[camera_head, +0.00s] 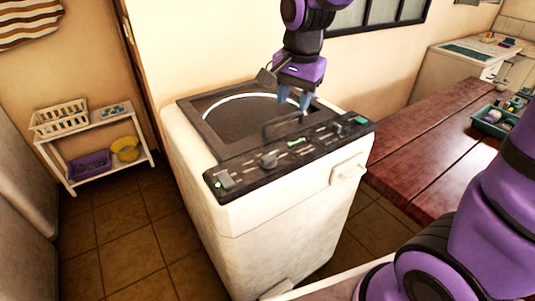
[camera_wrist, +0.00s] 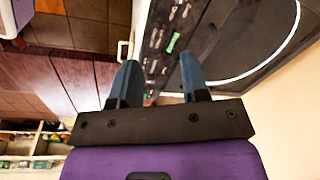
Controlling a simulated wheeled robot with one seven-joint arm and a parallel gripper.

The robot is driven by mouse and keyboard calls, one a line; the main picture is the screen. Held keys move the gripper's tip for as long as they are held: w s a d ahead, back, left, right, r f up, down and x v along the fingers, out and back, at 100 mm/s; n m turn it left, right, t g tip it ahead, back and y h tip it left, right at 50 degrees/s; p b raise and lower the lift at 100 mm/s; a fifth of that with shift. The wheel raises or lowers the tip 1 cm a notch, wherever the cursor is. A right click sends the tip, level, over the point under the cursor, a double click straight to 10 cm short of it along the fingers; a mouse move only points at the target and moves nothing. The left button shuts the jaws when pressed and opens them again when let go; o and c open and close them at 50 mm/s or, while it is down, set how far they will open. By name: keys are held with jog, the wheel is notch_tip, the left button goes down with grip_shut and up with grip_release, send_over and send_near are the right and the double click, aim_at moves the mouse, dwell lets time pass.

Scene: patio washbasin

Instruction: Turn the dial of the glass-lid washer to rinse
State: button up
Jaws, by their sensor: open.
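The glass-lid washer (camera_head: 255,225) is a white top-loader with its dark framed lid closed, in the middle of the head view. Its black control panel (camera_head: 240,171) runs along the front top edge. A grey raised dial (camera_head: 268,160) stands on the panel left of a green mark; what setting it points to is too small to read. My gripper (camera_head: 294,100) is open and empty, above the right part of the lid, behind the panel and apart from the dial. In the wrist view its blue fingers (camera_wrist: 160,68) are spread, with the panel (camera_wrist: 162,45) beyond them.
A bar-like lid handle (camera_head: 283,125) stands behind the panel, below my gripper. A wooden table (camera_head: 435,140) with a green tray (camera_head: 490,125) is at right. A white shelf (camera_head: 95,140) with baskets is at left. Tiled floor is clear between shelf and washer.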

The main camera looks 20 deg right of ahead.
aim_at(267, 156)
jog(key=w+a+f+m, duration=0.1)
jog(key=f, duration=0.5)
jog(key=w+a+f+m+g, duration=0.1)
jog(key=w+a+f, duration=0.1)
jog(key=f, duration=0.4)
jog(key=w+a+f+m, duration=0.1)
jog(key=f, duration=0.5)
jog(key=shift+w+a+f, duration=0.2)
jog(key=shift+w+a, duration=0.05)
jog(key=shift+w, duration=0.05)
jog(key=shift+c, duration=0.2)
grip_shut()
